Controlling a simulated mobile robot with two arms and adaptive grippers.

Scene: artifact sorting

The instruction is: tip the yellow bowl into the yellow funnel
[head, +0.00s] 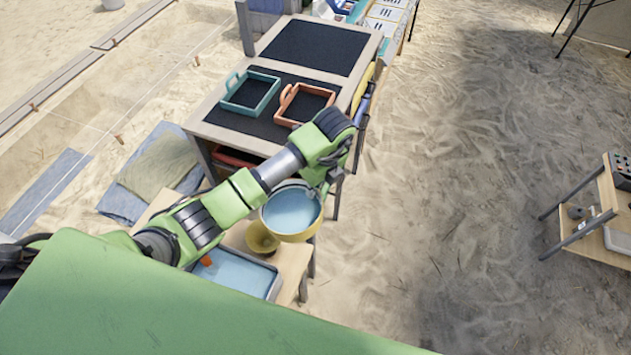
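The yellow bowl (303,236) is at the centre of the head view, with pale blue contents or a pale blue inside showing. It looks nearly level and seems raised at the right edge of the small wooden table. My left gripper (320,186) is at the bowl's upper right rim and appears shut on it; the fingertips are partly hidden by my wrist. The yellow funnel (262,239) is just left of the bowl and lower, its mouth facing up. The bowl overlaps its right side in the picture. My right gripper is not in view.
A grey tray (273,289) with a pale blue inside sits on the small wooden table (294,263) below the funnel. Behind, a dark-topped table holds a teal tray (229,104) and an orange tray (281,119). Open sand lies right; a shelf (584,238) stands far right.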

